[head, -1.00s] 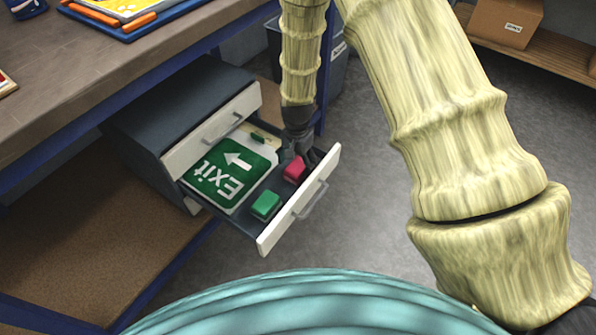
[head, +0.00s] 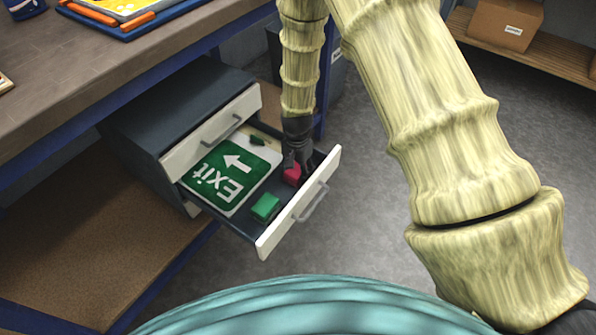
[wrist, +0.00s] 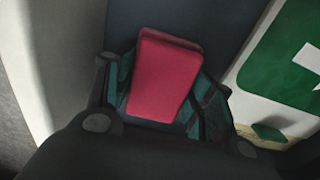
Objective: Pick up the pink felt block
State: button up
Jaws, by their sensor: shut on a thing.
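The pink felt block (head: 291,174) is inside the open drawer (head: 285,222), near its right end. In the wrist view the block (wrist: 162,76) sits between the two fingers of my gripper (wrist: 165,105), which is shut on it. In the head view my gripper (head: 298,165) reaches down into the drawer over the block and hides part of it. I cannot tell whether the block still touches the drawer floor.
A green block (head: 265,207) lies in the drawer near the front. A green Exit sign (head: 232,175) lies beside it, with a small dark green piece (head: 257,140) behind. The drawer front with its handle (head: 311,203) and the workbench (head: 100,80) stand close by.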

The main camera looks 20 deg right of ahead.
aim_at(297, 168)
notch_tip(297, 168, up, 10)
jog(key=p, duration=0.3)
dwell(0.3)
jog(key=o, duration=0.5)
jog(key=shift+c, duration=0.2)
jog(key=c, duration=0.3)
jog(key=shift+r, duration=0.1)
jog(key=s+r+n+p, duration=0.2)
jog(key=r+n+p, duration=0.1)
jog(key=r+p, duration=0.5)
jog(key=s+a+r+n+p, duration=0.1)
jog(key=s+r+n+p, duration=0.1)
jog(key=r+p, duration=0.6)
jog(key=s+r+n+p, duration=0.3)
jog(key=r+n+p, duration=0.2)
jog(key=r+p, duration=0.3)
jog(key=shift+a+r+p, duration=0.2)
jog(key=shift+r+p, duration=0.05)
jog(key=shift+p, duration=0.55)
